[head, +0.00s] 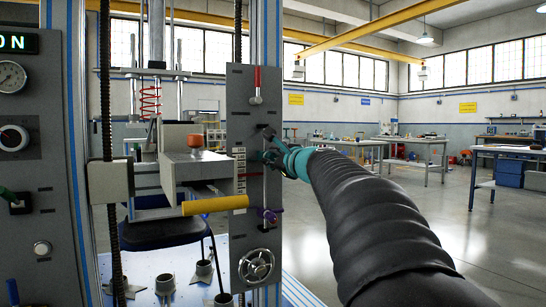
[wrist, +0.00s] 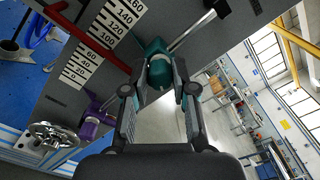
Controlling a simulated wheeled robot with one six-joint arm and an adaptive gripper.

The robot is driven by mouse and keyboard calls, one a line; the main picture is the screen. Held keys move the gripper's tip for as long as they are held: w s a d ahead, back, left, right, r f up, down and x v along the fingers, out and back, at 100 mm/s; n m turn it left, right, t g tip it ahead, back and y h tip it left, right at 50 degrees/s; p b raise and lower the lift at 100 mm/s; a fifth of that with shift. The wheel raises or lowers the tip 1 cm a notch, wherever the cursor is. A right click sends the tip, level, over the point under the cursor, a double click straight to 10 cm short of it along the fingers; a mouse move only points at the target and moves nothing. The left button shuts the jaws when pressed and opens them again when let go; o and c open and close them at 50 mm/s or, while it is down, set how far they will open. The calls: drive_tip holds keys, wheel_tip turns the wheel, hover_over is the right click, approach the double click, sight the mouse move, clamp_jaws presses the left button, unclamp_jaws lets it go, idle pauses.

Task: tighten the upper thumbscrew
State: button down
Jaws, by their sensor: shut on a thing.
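The upper thumbscrew is a teal knob (wrist: 157,68) beside the scale on the grey panel in the wrist view. My gripper (wrist: 158,86) has one finger on each side of the knob and is shut on it. In the head view my gripper (head: 277,156) reaches the right part of the upright panel (head: 240,115), and the knob is hard to tell from it. A purple lower thumbscrew (head: 267,215) sits below on the same rod; it also shows in the wrist view (wrist: 94,124).
A red-handled lever (head: 257,86) is above on the panel. A yellow bar (head: 215,205) juts out to the left, and a handwheel (head: 256,266) is below. A white scale (wrist: 105,35) lies beside the knob. The floor to the right is open.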

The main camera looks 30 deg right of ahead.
idle(0.4)
drive_tip(key=c, duration=0.9)
unclamp_jaws()
drive_tip(key=shift+c, duration=0.2)
drive_tip(key=s, duration=1.2)
drive_tip(key=shift+d, duration=0.2)
